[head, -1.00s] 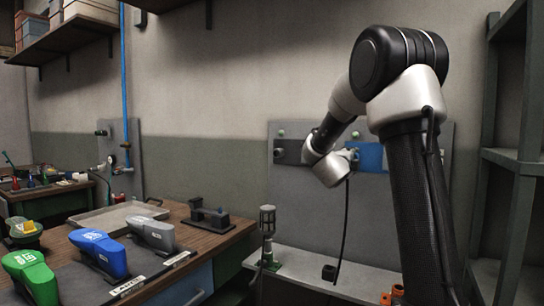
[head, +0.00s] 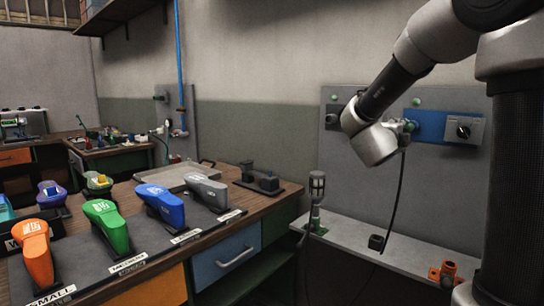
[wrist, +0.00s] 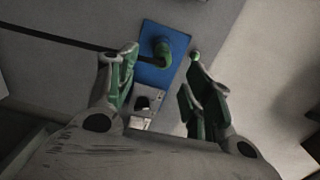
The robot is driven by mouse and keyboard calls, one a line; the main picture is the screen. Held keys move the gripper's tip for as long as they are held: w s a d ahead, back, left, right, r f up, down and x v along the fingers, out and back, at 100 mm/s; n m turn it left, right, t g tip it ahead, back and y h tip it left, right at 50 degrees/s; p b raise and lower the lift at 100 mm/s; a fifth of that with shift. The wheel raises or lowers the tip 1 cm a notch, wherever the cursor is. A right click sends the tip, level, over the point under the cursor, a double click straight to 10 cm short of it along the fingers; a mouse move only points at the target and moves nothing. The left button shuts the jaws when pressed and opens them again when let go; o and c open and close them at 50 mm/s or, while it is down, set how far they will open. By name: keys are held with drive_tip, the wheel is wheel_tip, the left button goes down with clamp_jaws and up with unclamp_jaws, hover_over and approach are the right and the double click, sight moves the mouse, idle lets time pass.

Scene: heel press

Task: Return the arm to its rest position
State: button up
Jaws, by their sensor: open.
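My arm reaches from the right side of the head view toward the wall panel. My gripper is open in the wrist view (wrist: 165,80), its two green-padded fingers spread apart with nothing between them touching. Past the fingers the wrist view shows a blue plate (wrist: 165,42) with a round green knob (wrist: 162,52) and a grey box with a dark dial. In the head view the blue plate (head: 428,126) and the grey dial box (head: 463,131) sit on the grey panel, behind and right of my wrist. The fingers are hard to make out in the head view.
A wooden bench (head: 277,201) on the left holds orange (head: 36,250), green (head: 107,226), blue (head: 160,205) and grey (head: 206,190) shoe-like forms and a metal tray (head: 180,177). A low grey ledge (head: 410,257) with an orange fitting (head: 447,272) runs under the panel. A dark cable hangs near my wrist.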

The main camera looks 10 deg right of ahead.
drive_tip(key=w+a+f+n+y, duration=0.2)
drive_tip(key=a+f+n+y, duration=0.8)
drive_tip(key=a+n+y, duration=0.3)
drive_tip(key=s+a+f+n+g+y, duration=0.1)
drive_tip(key=s+a+f+n+g, duration=0.1)
drive_tip(key=s+n, duration=0.25)
drive_tip(key=s+a+f+n+g+y, duration=0.1)
drive_tip(key=s+a+f+n+g, duration=0.15)
drive_tip(key=s, duration=0.35)
drive_tip(key=s+d+r+n+g+h, duration=0.1)
drive_tip(key=s+d+n, duration=0.1)
drive_tip(key=s, duration=0.9)
drive_tip(key=s+d+r+n+g+h, duration=0.1)
drive_tip(key=s+n, duration=0.4)
drive_tip(key=s, duration=0.6)
drive_tip(key=shift+s+d+r+g, duration=0.15)
drive_tip(key=shift+d+r+g, duration=0.35)
drive_tip(key=shift+d+g, duration=0.35)
drive_tip(key=shift+c, duration=0.2)
